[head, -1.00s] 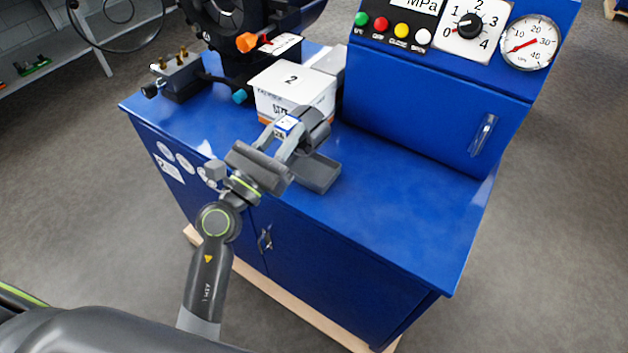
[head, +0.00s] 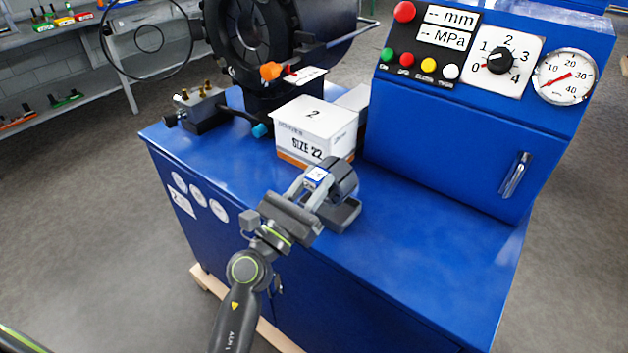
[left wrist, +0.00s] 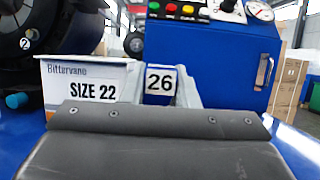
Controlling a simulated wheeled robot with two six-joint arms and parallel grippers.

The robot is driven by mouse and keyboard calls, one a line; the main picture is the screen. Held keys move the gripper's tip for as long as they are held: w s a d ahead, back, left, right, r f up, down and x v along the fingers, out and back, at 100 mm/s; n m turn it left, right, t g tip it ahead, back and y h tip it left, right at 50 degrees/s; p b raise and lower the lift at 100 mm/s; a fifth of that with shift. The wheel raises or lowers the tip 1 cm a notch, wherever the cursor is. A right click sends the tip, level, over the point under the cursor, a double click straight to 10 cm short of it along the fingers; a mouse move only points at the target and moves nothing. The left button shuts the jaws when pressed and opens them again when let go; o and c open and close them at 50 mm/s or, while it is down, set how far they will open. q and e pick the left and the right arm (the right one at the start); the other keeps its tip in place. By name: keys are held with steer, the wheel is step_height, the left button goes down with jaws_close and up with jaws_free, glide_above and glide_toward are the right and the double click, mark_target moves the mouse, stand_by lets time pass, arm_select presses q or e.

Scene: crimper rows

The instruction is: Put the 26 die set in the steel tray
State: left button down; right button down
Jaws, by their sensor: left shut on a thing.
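My left gripper (head: 316,184) is shut on the 26 die set (head: 343,178), a dark grey rounded piece with a small white label. In the left wrist view the label of the 26 die set (left wrist: 160,81) reads "26" between the fingers. A small dark grey tray (head: 347,217), seemingly the steel tray, sits on the blue bench top under and just right of the held die set. The gripper and die set hide part of it. I cannot tell whether the die set touches the tray. My right gripper is not in view.
A white box (head: 313,128) marked "SIZE 22" stands just behind the gripper. The black crimper head (head: 250,40) is behind it, and a blue control cabinet (head: 470,110) rises at right. The blue bench top (head: 430,235) is clear at front right.

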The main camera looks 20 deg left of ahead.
arm_select(q)
steer(key=shift+f+b, duration=0.85)
steer(key=shift+f, duration=0.55)
steer(key=c, duration=1.5)
jaws_free()
steer(key=shift+f, duration=0.35)
steer(key=shift+c, duration=0.2)
steer(key=o, duration=0.4)
steer(key=shift+r, duration=0.1)
steer(key=shift+r, duration=0.15)
steer(key=b+v, duration=0.5)
steer(key=v, duration=0.7)
steer(key=shift+s, duration=0.1)
